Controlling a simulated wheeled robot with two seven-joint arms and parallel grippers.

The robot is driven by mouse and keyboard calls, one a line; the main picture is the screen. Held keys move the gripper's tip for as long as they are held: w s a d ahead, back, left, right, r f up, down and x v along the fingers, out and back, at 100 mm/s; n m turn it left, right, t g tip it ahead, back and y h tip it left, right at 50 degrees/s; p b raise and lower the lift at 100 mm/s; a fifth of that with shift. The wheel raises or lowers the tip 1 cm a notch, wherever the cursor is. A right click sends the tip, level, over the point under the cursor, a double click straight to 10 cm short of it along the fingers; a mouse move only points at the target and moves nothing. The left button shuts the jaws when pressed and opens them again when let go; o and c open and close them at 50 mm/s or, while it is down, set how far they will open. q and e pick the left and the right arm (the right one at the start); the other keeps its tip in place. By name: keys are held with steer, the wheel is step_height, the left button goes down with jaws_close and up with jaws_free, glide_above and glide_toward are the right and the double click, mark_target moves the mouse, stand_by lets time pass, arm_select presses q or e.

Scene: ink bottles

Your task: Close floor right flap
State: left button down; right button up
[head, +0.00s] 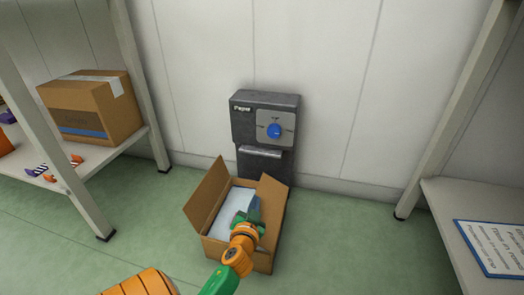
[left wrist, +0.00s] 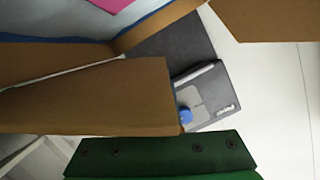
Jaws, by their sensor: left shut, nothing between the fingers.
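An open cardboard box (head: 238,250) stands on the floor in front of the wall dispenser. Its left flap (head: 208,196) stands up, leaning outward. Its right flap (head: 271,203) also stands up, partly behind my gripper. My left gripper (head: 250,207), green and orange, is shut and empty over the box opening, just left of the right flap; I cannot tell whether they touch. In the left wrist view a cardboard panel (left wrist: 90,98) lies close beside the green gripper body (left wrist: 160,152); its fingertips are not clear there. My right gripper is not in view.
The grey dispenser (head: 265,112) with a blue knob is on the wall behind the box. A left shelf holds a closed carton (head: 93,105) and small items. A right shelf holds a printed sign (head: 495,248). Green floor is free on both sides.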

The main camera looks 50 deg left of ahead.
arm_select(q)
steer(key=f+n, duration=0.1)
steer(key=a+f+n, duration=0.1)
steer(key=s+f+h, duration=0.1)
steer(key=shift+a+n+t, duration=0.2)
steer(key=shift+n+t, duration=0.1)
steer(key=shift+n, duration=0.1)
steer(key=shift+a+f, duration=0.15)
steer(key=shift+f, duration=0.5)
